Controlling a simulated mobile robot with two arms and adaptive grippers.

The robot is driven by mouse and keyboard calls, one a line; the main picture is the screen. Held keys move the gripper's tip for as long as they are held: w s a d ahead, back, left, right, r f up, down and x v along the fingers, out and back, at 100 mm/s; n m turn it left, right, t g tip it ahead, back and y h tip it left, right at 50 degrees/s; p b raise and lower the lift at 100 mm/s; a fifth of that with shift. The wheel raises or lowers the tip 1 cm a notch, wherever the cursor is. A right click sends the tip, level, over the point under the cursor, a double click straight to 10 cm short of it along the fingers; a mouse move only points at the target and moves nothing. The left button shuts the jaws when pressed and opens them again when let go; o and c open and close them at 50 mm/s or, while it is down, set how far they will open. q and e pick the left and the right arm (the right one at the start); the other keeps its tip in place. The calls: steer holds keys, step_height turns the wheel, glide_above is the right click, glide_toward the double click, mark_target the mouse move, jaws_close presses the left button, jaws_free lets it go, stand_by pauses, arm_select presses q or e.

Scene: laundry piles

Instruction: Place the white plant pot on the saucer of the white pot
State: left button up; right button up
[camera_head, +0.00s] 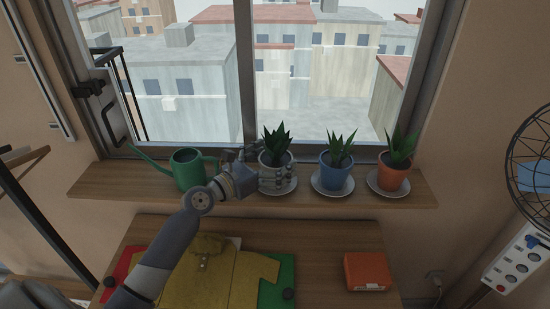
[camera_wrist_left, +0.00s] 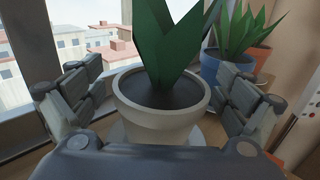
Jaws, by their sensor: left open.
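The white plant pot (camera_head: 270,181) with a spiky green plant stands upright at the left end of the row of pots on the windowsill. Its white saucer (camera_head: 291,189) shows beneath it; the pot appears to be over or on the saucer, but the contact is hidden. My left gripper (camera_head: 266,164) is at the pot, coming in from the left. In the left wrist view the white pot (camera_wrist_left: 160,130) sits between the two spread fingers of the open gripper (camera_wrist_left: 160,75), with small gaps visible. My right gripper is not in view.
A blue pot (camera_head: 337,178) and an orange pot (camera_head: 392,178) stand on saucers to the right. A green watering can (camera_head: 188,168) is at the left on the sill (camera_head: 110,182). Below, a table (camera_head: 330,235) holds a yellow shirt (camera_head: 220,275) and an orange box (camera_head: 367,271).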

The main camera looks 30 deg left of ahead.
arm_select(q)
steer(key=shift+r, duration=0.1)
steer(key=shift+s+a, duration=0.1)
steer(key=shift+s, duration=0.15)
steer(key=b+v, duration=0.1)
steer(key=v, duration=0.4)
steer(key=b+v, duration=0.1)
steer(key=v, duration=0.4)
steer(key=shift+w+f, duration=0.1)
steer(key=shift+f, duration=0.1)
steer(key=shift+b+v, duration=0.4)
steer(key=shift+v, duration=0.45)
steer(key=shift+r, duration=0.1)
